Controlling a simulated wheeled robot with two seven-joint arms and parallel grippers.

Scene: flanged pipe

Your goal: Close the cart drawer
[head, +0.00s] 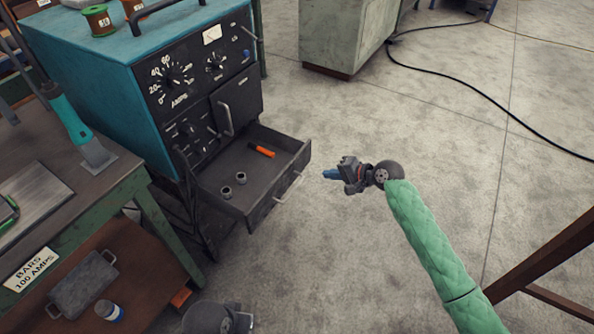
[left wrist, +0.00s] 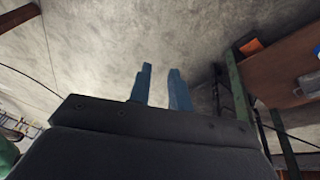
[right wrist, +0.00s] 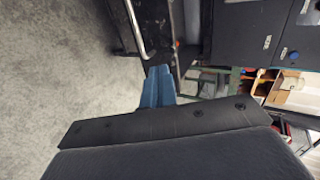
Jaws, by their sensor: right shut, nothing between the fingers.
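The cart drawer (head: 275,200) is pulled open at the lower front of the teal welder cabinet (head: 85,75). Two small metal rings and an orange-handled tool (head: 262,151) lie in it. A bar handle (head: 288,187) runs along its front; it also shows in the right wrist view (right wrist: 134,28). My right gripper (head: 326,174) is shut and empty, in front of the drawer, its blue fingertips pointing toward the drawer front with a gap between. In the left wrist view my left gripper (left wrist: 160,70) is open and empty over bare floor.
A green-legged workbench (head: 150,205) stands at left, with a lower shelf (head: 130,265) holding a grey tray. A grey cabinet (head: 343,40) stands behind. A black cable (head: 470,88) lies on the floor. The floor right of the drawer is clear.

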